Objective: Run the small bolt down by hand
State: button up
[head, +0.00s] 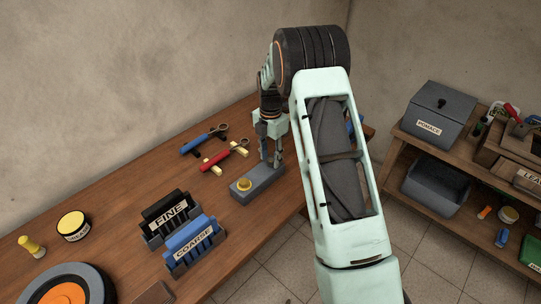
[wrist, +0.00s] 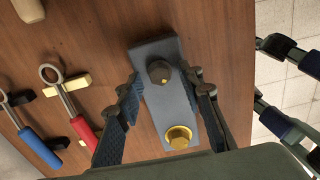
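A grey block (wrist: 172,100) lies on the wooden bench and carries two bolts. A dark hex bolt (wrist: 160,72) stands at one end, with a small yellow mark on its head. A brass-coloured bolt (wrist: 179,137) with a round collar stands at the other end; it also shows in the head view (head: 244,184). My gripper (wrist: 163,83) is open, its fingers on either side of the dark bolt and apart from it. In the head view my gripper (head: 271,161) is over the block's right end and hides the dark bolt.
The FINE holder (head: 168,215) and COARSE holder (head: 194,245) stand in front. The bench's right edge is close to the block; a shelf (head: 462,150) stands beyond.

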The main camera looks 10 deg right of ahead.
jog(key=shift+f, duration=0.15)
grip_shut()
jog(key=shift+m+b, duration=0.3)
